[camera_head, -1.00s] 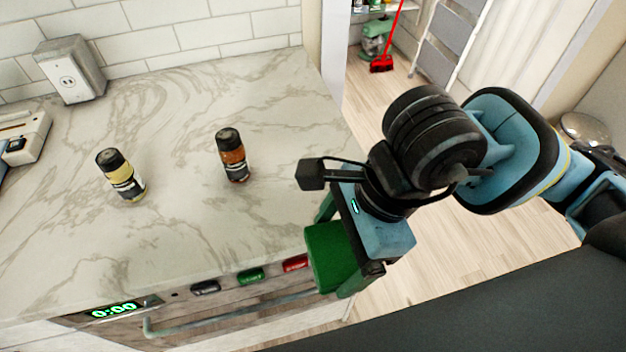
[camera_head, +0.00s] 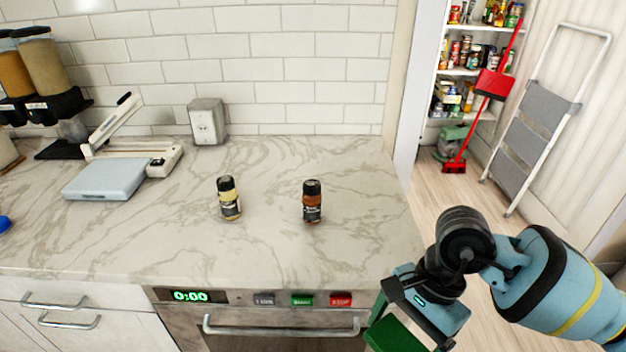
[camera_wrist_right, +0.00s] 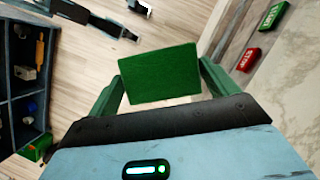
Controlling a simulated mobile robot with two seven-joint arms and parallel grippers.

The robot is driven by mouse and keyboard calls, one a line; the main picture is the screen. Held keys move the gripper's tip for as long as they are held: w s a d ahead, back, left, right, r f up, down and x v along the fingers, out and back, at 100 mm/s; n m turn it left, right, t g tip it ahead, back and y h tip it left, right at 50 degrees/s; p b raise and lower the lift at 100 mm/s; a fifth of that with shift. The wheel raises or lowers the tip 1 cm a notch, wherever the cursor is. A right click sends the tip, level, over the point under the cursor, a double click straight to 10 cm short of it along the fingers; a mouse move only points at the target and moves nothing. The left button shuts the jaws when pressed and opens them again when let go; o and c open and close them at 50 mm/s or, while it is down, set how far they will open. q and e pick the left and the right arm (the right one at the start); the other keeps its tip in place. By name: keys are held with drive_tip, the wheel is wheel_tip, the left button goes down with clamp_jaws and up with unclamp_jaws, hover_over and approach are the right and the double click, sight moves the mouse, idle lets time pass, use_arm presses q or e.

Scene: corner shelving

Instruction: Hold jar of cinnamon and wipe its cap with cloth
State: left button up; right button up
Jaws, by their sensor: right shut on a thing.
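A jar with reddish-brown contents and a black cap (camera_head: 312,201), which looks like the cinnamon, stands upright on the marble counter. A similar jar with pale yellow contents (camera_head: 229,199) stands to its left, apart from it. My right gripper (camera_wrist_right: 158,78) is shut on a green cloth (camera_wrist_right: 160,74), which looks like a flat stiff block between the fingers. In the head view the cloth (camera_head: 393,337) is at the bottom edge, in front of the counter's right end and well away from both jars.
The marble counter (camera_head: 270,250) is clear around the jars. An oven with a handle (camera_head: 280,327) is below the counter. A stepladder (camera_head: 535,120) and red broom stand beyond at right.

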use_arm(q)
drive_tip(key=shift+t, duration=0.6)
drive_tip(key=w+r+p, duration=0.2)
drive_tip(key=r, duration=0.1)
drive_tip(key=w+r+p, duration=0.1)
drive_tip(key=shift+a+r, duration=0.25)
drive_tip(key=shift+a, duration=0.05)
use_arm(e)
drive_tip(key=w+d+f+n+g+h, duration=0.2)
drive_tip(key=d+f+n, duration=0.4)
drive_tip(key=d+n, duration=0.3)
drive_tip(key=shift+w+f+n+h, duration=0.2)
drive_tip(key=shift+w+n+h, duration=0.5)
drive_tip(key=shift+w+n, duration=0.15)
use_arm(q)
drive_tip(key=shift+d, duration=0.1)
